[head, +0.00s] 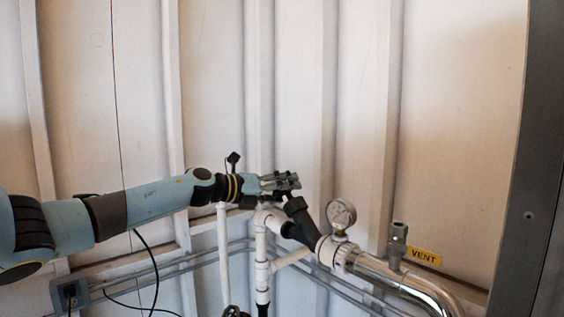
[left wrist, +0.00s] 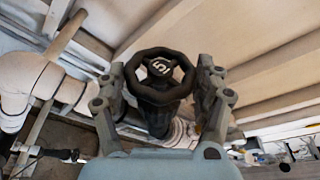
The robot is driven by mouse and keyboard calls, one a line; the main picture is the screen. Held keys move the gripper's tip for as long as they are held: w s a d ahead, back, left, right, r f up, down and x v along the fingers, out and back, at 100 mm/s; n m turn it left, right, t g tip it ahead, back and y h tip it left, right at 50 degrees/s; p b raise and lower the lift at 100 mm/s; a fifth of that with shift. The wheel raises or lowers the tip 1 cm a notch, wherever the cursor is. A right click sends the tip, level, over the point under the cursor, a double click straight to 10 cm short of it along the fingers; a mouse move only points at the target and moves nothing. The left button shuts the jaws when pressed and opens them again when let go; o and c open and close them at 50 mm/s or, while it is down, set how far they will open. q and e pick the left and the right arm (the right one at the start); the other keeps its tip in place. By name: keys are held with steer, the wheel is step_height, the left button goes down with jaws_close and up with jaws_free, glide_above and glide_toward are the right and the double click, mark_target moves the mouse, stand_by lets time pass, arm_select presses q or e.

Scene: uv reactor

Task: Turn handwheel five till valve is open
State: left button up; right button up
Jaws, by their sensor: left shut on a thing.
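Handwheel five (left wrist: 160,96) is a black, lobed wheel with a white 5 on its hub. It sits between the two finger groups of my left gripper in the left wrist view. In the head view the left gripper (head: 288,183) is at the top of the black angled valve body (head: 302,222), shut on the wheel, which the fingers largely hide there. The valve's inner state does not show. My right gripper is not in view.
A round pressure gauge (head: 341,214) stands just right of the valve. A shiny metal pipe (head: 400,277), a small fitting (head: 397,242) and a yellow VENT label (head: 424,257) are further right. White pipes (head: 262,262) run below. A ribbed wall is close behind.

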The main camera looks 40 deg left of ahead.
arm_select(q)
steer(key=n+g+y+p, duration=0.1)
steer(key=p, duration=0.4)
steer(key=n+g+y+p, duration=0.1)
steer(key=y+p, duration=0.1)
steer(key=p, duration=0.2)
steer(key=shift+d+r+p, duration=0.2)
steer(key=shift+r+p, duration=0.2)
steer(key=shift+w+n+g+y+p, duration=0.1)
steer(key=shift+n+g+y+p, duration=0.3)
steer(key=shift+n+y, duration=0.25)
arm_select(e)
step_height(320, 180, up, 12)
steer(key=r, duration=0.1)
arm_select(q)
steer(key=shift+f+n+g+y+b, duration=0.25)
steer(key=shift+n+g+y+b, duration=0.2)
steer(key=shift+g+y+b, duration=0.15)
steer(key=n+g+y+b, duration=0.1)
steer(key=g+b, duration=0.1)
steer(key=b, duration=0.5)
steer(key=shift+d+f+n+y+b, duration=0.1)
steer(key=shift+n+y+b, duration=0.2)
steer(key=shift+n+y, duration=0.1)
steer(key=shift+g+b, duration=0.5)
steer(key=shift+b, duration=0.35)
steer(key=shift+r, duration=0.2)
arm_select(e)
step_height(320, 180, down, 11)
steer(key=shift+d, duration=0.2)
